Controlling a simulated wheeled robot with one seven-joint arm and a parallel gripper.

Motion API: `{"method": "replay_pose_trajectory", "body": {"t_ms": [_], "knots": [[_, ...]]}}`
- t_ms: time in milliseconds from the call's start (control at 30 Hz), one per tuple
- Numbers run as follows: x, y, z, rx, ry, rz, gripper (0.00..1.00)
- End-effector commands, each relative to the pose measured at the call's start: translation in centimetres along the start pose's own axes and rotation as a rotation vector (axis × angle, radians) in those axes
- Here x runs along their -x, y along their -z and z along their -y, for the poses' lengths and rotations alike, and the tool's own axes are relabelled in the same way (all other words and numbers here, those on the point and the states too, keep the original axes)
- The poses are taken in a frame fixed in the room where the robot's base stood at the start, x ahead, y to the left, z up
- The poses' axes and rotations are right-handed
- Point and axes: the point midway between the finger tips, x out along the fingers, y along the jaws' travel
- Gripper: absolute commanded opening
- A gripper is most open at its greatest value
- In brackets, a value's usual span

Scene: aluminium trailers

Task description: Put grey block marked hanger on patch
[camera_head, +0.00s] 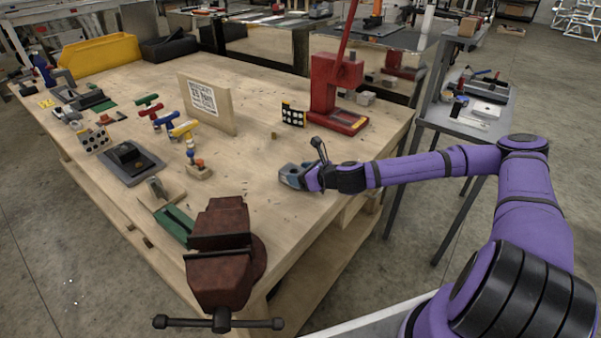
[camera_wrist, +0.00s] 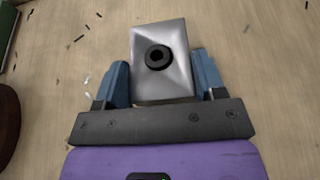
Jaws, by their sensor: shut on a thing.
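The grey block (camera_wrist: 172,82) shows in the wrist view as a metallic, roughly rectangular piece with a dark round hole in its face. My gripper (camera_wrist: 160,72) is shut on it, with one blue finger on each side. In the head view my gripper (camera_head: 294,177) is low over the right part of the wooden table, and the block is hard to separate from the fingers. I cannot tell whether the block touches the table. No hanger marking is readable.
A red-brown vise (camera_head: 222,240) stands at the table's near corner. A red press (camera_head: 338,95) stands behind my gripper, near a dotted black plate (camera_head: 293,116). A wooden board with a label (camera_head: 206,103) stands mid-table. Tools crowd the left; bare wood (camera_head: 250,180) lies left of my gripper.

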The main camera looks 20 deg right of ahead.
Motion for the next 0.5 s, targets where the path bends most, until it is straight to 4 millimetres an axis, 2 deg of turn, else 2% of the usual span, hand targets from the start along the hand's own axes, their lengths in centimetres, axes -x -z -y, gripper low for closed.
{"method": "replay_pose_trajectory", "body": {"t_ms": [167, 200, 267, 300, 500], "knots": [[-0.13, 0.24, 0.04, 0.0, 0.0, 0.001, 0.25], [-0.11, 0.24, 0.05, 0.001, 0.001, 0.0, 0.73], [-0.11, 0.24, 0.05, 0.001, 0.001, 0.0, 0.87], [-0.11, 0.23, 0.05, 0.0, 0.0, 0.0, 0.89], [-0.11, 0.23, 0.04, 0.0, 0.0, 0.0, 0.89]]}}
